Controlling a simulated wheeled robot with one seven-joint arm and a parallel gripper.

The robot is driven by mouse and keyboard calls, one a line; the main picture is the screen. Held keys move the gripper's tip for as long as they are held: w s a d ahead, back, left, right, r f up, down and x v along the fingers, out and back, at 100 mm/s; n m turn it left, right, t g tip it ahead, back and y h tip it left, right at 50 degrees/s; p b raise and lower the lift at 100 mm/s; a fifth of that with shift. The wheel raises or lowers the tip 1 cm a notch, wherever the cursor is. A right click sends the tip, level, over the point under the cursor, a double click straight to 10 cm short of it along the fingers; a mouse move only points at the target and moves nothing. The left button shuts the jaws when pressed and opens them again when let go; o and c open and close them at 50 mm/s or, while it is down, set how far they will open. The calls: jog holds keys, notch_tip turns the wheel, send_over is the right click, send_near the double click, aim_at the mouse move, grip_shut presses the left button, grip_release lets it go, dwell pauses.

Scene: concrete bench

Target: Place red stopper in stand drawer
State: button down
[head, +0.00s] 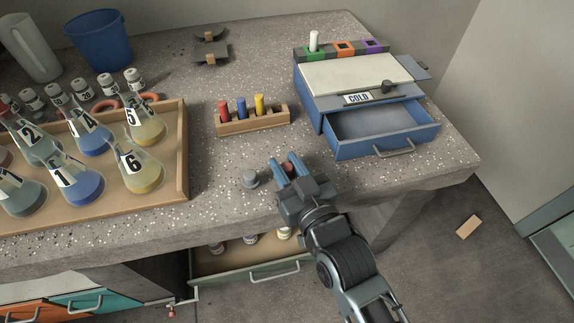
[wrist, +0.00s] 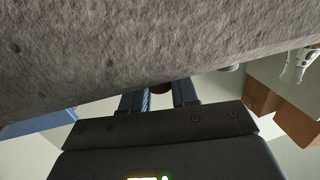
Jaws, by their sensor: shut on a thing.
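My gripper (head: 286,168) is shut on a small dark red stopper (head: 289,168), held between the blue fingers over the front part of the bench. In the wrist view the red stopper (wrist: 160,88) shows partly between the fingertips; most of it is hidden. The blue stand (head: 310,97), marked COLD, is at the right of the bench. Its drawer (head: 386,138) is pulled open toward the front, looks empty inside, and lies to the right of and beyond my gripper.
A grey stopper (head: 250,179) stands left of my gripper. A wooden rack (head: 253,120) holds red, blue and yellow tubes. A wooden tray (head: 182,150) of flasks is at left. Below the bench, another drawer (head: 250,275) is open with jars. Bench between rack and stand is clear.

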jog(key=shift+f, duration=0.2)
jog(key=c, duration=0.9)
grip_release()
jog(key=shift+o, duration=0.2)
jog(key=v, duration=0.7)
jog(key=shift+s+d, duration=0.3)
jog(key=shift+r, duration=0.15)
